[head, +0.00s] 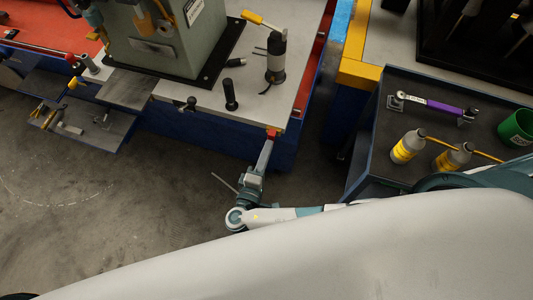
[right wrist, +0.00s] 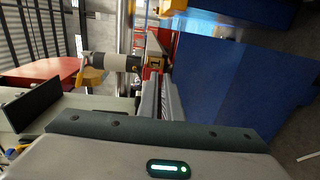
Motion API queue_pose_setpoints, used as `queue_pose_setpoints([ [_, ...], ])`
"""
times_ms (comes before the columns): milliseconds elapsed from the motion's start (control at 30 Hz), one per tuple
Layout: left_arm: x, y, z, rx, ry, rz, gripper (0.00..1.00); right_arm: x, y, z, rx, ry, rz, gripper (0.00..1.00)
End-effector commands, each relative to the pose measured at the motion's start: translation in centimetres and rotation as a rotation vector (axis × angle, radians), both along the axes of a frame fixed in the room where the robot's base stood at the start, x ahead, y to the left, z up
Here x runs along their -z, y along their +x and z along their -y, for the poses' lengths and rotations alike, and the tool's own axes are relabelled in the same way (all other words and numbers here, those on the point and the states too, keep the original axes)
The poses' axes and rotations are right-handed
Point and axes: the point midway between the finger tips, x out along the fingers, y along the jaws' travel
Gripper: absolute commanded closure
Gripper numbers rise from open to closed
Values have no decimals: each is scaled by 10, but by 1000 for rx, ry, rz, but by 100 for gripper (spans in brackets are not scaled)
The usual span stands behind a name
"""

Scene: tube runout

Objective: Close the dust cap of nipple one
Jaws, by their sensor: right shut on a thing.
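My right gripper (head: 270,141) reaches up to the front right corner of the grey machine table. Its fingers are shut on a small red piece (head: 272,134) at the table's edge, which looks like the dust cap. In the right wrist view the gripper (right wrist: 158,82) points away from the camera, with the red piece (right wrist: 152,58) and some yellow at its fingertips. The nipple itself is too small and covered to make out, and I cannot tell how far the cap sits over it. My left gripper is not in view.
The blue table side (right wrist: 225,85) lies close to the right gripper. A dark cart (head: 372,150) with bottles (head: 407,147) stands at right. Open floor (head: 100,220) lies left.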

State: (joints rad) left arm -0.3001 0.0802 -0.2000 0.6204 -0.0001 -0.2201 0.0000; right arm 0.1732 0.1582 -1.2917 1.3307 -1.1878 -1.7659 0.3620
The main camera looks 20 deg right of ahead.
Motion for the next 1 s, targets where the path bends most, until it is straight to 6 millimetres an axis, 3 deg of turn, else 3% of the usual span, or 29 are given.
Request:
queue_pose_setpoints([
  [33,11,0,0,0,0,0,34,9,-1,1,2,-14,13,100],
  [133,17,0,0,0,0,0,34,9,0,1,1,-34,46,100],
  [333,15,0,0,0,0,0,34,5,1,1,0,-41,57,100],
  [433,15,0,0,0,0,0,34,5,1,2,0,-41,57,76],
  [767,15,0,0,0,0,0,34,5,1,1,0,-41,58,76],
  [1000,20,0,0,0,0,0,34,7,-10,-7,-1,-39,57,76],
])
